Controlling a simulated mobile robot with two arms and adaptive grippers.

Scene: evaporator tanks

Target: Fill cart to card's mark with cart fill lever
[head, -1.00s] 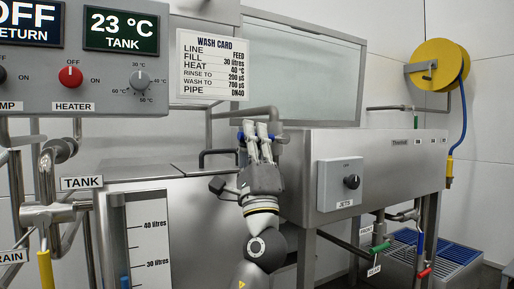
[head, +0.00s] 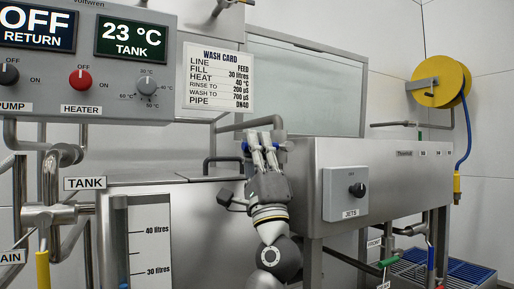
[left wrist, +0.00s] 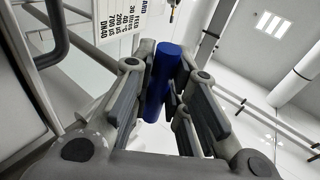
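My left gripper (head: 262,145) is in the middle of the head view, in front of the grey tub. It appears shut on a blue cylindrical handle (left wrist: 160,85), which runs between its fingers in the left wrist view. Blue ends of it show on both sides of the fingers in the head view. Its mount is hidden, and no label on it is readable. The white wash card (head: 218,80) reads FILL 30 litres. A level gauge (head: 150,240) has marks at 40 litres and 30 litres. My right gripper is not in view.
A control panel (head: 90,60) hangs at upper left, showing 23 °C TANK and OFF RETURN. The JETS box (head: 345,193) is on the tub front. Pipes stand at left. A yellow hose reel (head: 438,80) and a blue grate (head: 460,272) are at right.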

